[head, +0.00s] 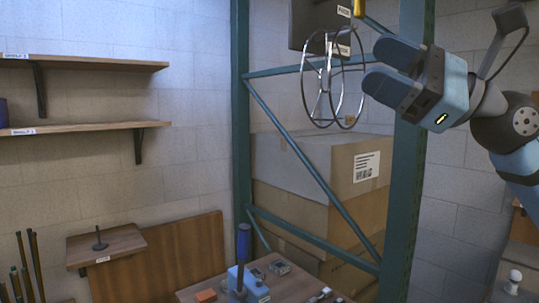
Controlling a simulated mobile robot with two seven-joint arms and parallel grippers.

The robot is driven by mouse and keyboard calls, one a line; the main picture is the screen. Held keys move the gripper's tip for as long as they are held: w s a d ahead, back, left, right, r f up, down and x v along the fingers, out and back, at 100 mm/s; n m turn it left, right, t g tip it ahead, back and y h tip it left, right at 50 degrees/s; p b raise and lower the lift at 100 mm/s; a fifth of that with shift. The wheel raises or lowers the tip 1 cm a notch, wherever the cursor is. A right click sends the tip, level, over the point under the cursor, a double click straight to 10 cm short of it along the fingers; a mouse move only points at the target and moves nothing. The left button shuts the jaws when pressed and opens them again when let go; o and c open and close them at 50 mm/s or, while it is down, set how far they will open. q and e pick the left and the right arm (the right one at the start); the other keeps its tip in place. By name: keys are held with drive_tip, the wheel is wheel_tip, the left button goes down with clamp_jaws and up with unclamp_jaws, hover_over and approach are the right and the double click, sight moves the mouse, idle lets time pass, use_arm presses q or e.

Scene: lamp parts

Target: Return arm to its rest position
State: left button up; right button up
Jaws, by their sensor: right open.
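My right gripper (373,64) is raised at the upper right, its arm coming in from the right edge. Its two dark blue-grey fingers point left, apart, with nothing between them. A wire frame with round hoops (331,80) shows just left of the fingertips; I cannot tell whether they touch. On the low table, a light blue block (248,285) stands with an upright dark blue-handled thing (243,243) at it. My left gripper is out of view.
A green metal rack (241,120) with stacked cardboard boxes (325,165) stands behind the gripper. Two wooden wall shelves (85,62) are at the left. A small ledge (110,242) holds a dark stand (99,240). A white bulb-like thing (515,277) is at the lower right.

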drive_tip(key=w+d+f+m+t+h, duration=0.35)
drive_tip(key=f+m+t+h, duration=0.45)
drive_tip(key=m, duration=1)
drive_tip(key=w+d+f+m+t+h, duration=0.3)
drive_tip(key=d+f+m+t+h, duration=0.15)
drive_tip(key=f+m+t, duration=1)
drive_tip(key=s+d+f+m+g+h, duration=0.1)
drive_tip(key=d+f+m+g+h, duration=0.1)
drive_tip(key=f+m+g+h, duration=0.5)
drive_tip(key=s+d+f+m+g+h, duration=0.15)
drive_tip(key=f+m+h, duration=0.35)
drive_tip(key=f+m, duration=0.65)
drive_tip(key=s+d+f+m+g, duration=0.1)
drive_tip(key=s+f+m+g, duration=0.1)
drive_tip(key=s+f+g, duration=0.45)
drive_tip(key=s+d+f+m+g, duration=0.1)
drive_tip(key=s+f+m, duration=0.15)
drive_tip(key=f, duration=0.65)
drive_tip(key=s+a+f+m+g+y, duration=0.1)
drive_tip(key=s+f+m+g, duration=0.15)
drive_tip(key=s+f, duration=0.4)
drive_tip(key=s+a+f+m+g+y, duration=0.1)
drive_tip(key=s+f+g, duration=0.3)
drive_tip(key=s, duration=0.6)
drive_tip(key=w+a+f+n+t+y+p, duration=0.1)
drive_tip(key=w+a+t+p, duration=0.4)
drive_tip(key=p, duration=0.6)
drive_tip(key=shift+w+a+f+t+y, duration=0.2)
drive_tip(key=shift+a+f+t+y, duration=0.6)
drive_tip(key=shift+y, duration=0.25)
